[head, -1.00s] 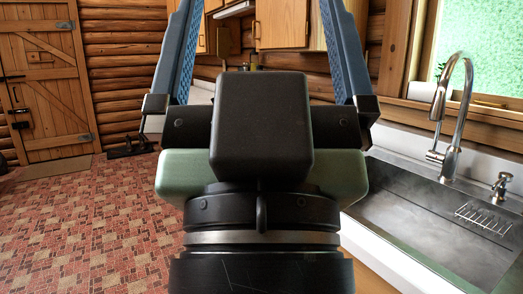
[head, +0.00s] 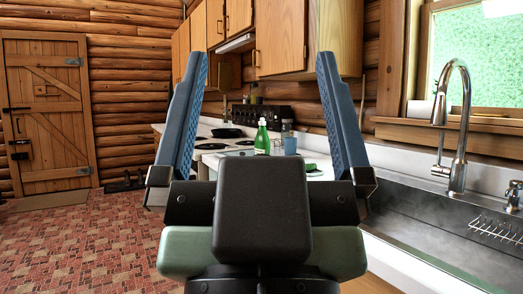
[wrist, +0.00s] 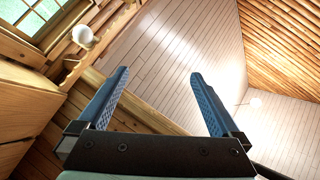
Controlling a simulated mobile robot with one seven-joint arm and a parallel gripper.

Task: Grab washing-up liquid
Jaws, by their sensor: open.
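A green bottle with a white cap (head: 262,138), which looks like the washing-up liquid, stands upright on the white counter beyond the sink. In the head view it shows between the two blue fingers of my gripper (head: 262,75). My gripper is open and empty, its fingers pointing up and well apart from the bottle. The wrist view shows the open fingers (wrist: 160,85) against the ceiling, with no bottle in sight.
A blue cup (head: 290,144) stands just right of the bottle, with a green sponge-like item (head: 310,167) nearby. A stove (head: 215,147) with a dark pan (head: 227,132) lies behind. The steel sink (head: 430,235) and tall faucet (head: 455,120) are at right.

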